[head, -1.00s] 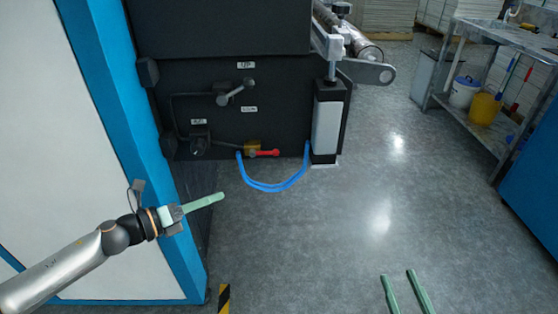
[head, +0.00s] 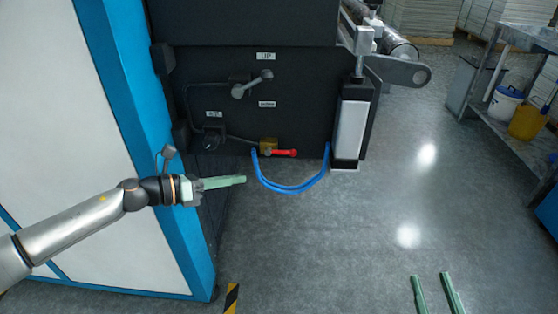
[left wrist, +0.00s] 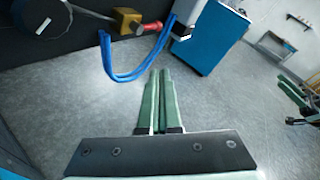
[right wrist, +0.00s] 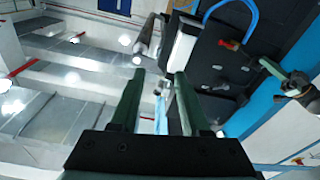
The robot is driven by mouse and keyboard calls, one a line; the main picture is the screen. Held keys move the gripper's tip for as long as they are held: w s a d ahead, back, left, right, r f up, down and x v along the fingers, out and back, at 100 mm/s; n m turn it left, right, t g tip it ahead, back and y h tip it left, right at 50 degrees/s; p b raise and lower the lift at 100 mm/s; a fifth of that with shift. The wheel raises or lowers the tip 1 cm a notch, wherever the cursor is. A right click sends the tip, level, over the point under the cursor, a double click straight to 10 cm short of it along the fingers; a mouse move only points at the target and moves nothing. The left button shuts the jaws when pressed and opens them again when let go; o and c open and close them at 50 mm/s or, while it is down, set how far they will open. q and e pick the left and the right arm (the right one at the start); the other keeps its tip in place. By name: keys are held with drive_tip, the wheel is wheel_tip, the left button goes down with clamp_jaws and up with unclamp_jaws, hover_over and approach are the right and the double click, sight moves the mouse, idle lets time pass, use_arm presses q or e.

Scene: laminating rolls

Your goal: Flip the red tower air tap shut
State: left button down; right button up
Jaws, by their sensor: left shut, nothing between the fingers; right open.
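The air tap has a red handle (head: 283,152) that points right from a brass body (head: 267,144), low on the dark machine panel. The tap also shows at the top of the left wrist view, with its red handle (left wrist: 149,27) beside the brass body (left wrist: 127,20). My left gripper (head: 243,180) is shut and empty, below and left of the tap and apart from it. Its green fingers (left wrist: 158,82) lie together in the left wrist view. My right gripper (head: 433,277) is open and empty over the floor at the lower right; its fingers (right wrist: 158,85) stand apart.
Blue hoses (head: 290,188) loop down beside the tap. A blue-edged cabinet (head: 150,150) stands at left, a white-fronted post (head: 350,130) at right.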

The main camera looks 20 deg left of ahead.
sight(281, 152)
use_arm(q)
drive_tip(key=w+r+x, duration=0.1)
drive_tip(key=r+x, duration=0.1)
drive_tip(key=x, duration=1)
drive_tip(key=shift+w+a+r, duration=0.2)
drive_tip(key=shift+w+r, duration=0.05)
use_arm(e)
drive_tip(key=shift+m+g+h, duration=0.4)
drive_tip(key=shift+g, duration=0.3)
drive_tip(key=shift+d+f, duration=0.15)
drive_tip(key=shift+f, duration=1.9)
drive_tip(key=shift+r, duration=0.2)
